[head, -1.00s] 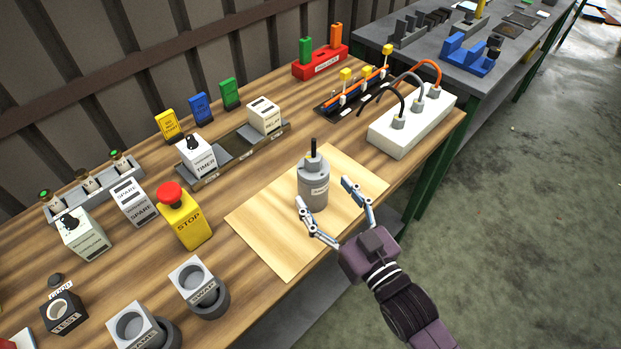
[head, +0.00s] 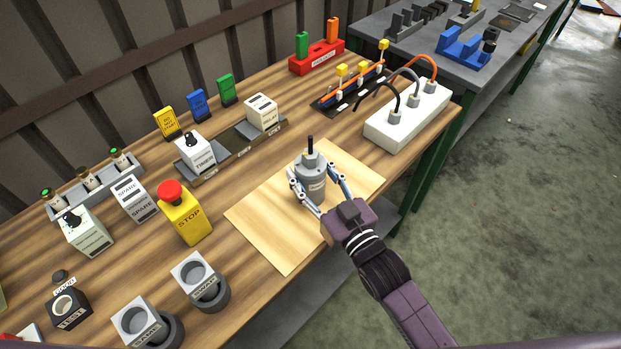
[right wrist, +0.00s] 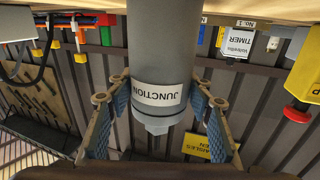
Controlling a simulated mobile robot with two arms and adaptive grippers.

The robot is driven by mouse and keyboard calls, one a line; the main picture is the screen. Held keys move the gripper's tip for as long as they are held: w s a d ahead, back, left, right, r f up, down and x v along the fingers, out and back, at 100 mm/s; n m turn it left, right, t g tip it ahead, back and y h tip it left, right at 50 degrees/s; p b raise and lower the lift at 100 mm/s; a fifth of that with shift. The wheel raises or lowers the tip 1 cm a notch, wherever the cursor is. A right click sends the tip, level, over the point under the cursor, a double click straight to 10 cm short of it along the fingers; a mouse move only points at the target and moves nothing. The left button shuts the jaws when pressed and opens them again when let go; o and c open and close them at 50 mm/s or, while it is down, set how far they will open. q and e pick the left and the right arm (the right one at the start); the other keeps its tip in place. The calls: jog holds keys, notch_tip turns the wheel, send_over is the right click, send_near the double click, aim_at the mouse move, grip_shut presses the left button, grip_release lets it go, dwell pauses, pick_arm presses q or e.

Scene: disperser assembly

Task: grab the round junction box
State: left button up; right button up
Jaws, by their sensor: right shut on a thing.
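The round junction box (head: 311,184) is a grey cylinder with a stepped top and a black stub. It stands upright on the pale wooden board (head: 262,231) in the head view. In the right wrist view the junction box (right wrist: 165,60) fills the middle, with its "JUNCTION" label between the fingers. My right gripper (head: 318,184) has one finger on each side of the cylinder and is shut on it. It also shows in the right wrist view (right wrist: 160,110). My left gripper is not in view.
A yellow STOP button box (head: 186,222) stands left of the board. A white block with cables (head: 408,122) is at the right. Grey SWAP (head: 201,281) and SAME (head: 140,321) holders sit near the front edge. The board's surface around the box is clear.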

jog(key=c, duration=0.8)
jog(key=shift+r, duration=0.15)
